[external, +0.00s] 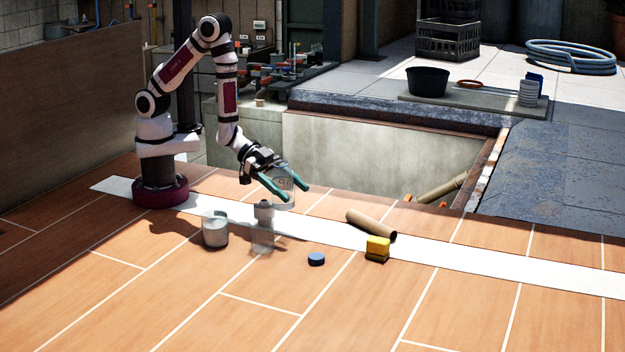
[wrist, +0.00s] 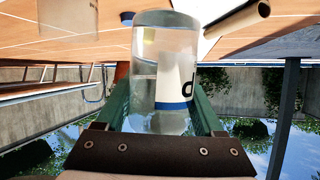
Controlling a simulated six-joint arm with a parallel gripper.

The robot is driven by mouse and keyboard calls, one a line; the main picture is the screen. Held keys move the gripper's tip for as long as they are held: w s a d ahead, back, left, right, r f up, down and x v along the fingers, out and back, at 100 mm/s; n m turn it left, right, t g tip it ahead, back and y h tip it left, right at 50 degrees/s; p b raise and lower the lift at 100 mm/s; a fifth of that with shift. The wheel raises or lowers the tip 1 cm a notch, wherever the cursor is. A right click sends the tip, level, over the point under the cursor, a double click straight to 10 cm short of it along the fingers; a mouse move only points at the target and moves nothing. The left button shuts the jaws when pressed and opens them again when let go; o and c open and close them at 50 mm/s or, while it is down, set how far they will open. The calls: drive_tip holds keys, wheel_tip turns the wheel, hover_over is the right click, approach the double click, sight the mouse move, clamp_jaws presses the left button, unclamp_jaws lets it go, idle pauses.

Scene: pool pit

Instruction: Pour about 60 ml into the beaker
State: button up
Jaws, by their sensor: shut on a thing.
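My gripper (external: 287,190) is shut on a clear bottle (external: 283,182), held above the floor. In the wrist view the bottle (wrist: 165,55) sits between the green fingers, with a white label, a dark letter and a blue band. How much liquid it holds is hard to tell. No stream of liquid is visible.
A blue cap (external: 316,259) lies on the tiled floor, right of the clear vessel. A yellow sponge (external: 377,247) and a cardboard tube (external: 371,226) lie farther right. The open pit (external: 350,160) is behind the gripper. The front floor is clear.

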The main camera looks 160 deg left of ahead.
sight(289, 205)
drive_tip(key=shift+w+d+f+m, duration=0.1)
drive_tip(key=shift+d+f+m, duration=0.05)
drive_tip(key=shift+f+m, duration=0.2)
drive_tip(key=f+m+g+y, duration=0.1)
drive_tip(key=m, duration=0.1)
drive_tip(key=m+g+y, duration=0.1)
drive_tip(key=m+y, duration=0.1)
drive_tip(key=f+m+g+y, duration=0.1)
drive_tip(key=m+g, duration=0.1)
drive_tip(key=shift+w+d+f+m+y, duration=0.15)
drive_tip(key=shift+d+f+m+y, duration=0.1)
drive_tip(key=shift+f+y, duration=0.15)
drive_tip(key=shift+a+f+m+g+y, duration=0.15)
drive_tip(key=shift+m+g+y, duration=0.15)
drive_tip(key=shift+m+g, duration=0.15)
drive_tip(key=shift+r+m+y, duration=0.3)
drive_tip(key=shift+m, duration=0.05)
drive_tip(key=shift+w+d+r+m+y, duration=0.1)
drive_tip(key=shift+d+r+m+y, duration=0.1)
drive_tip(key=shift+r+m+y, duration=0.1)
idle(0.5)
drive_tip(key=shift+f+m, duration=0.15)
drive_tip(key=shift+m, duration=0.25)
idle(0.7)
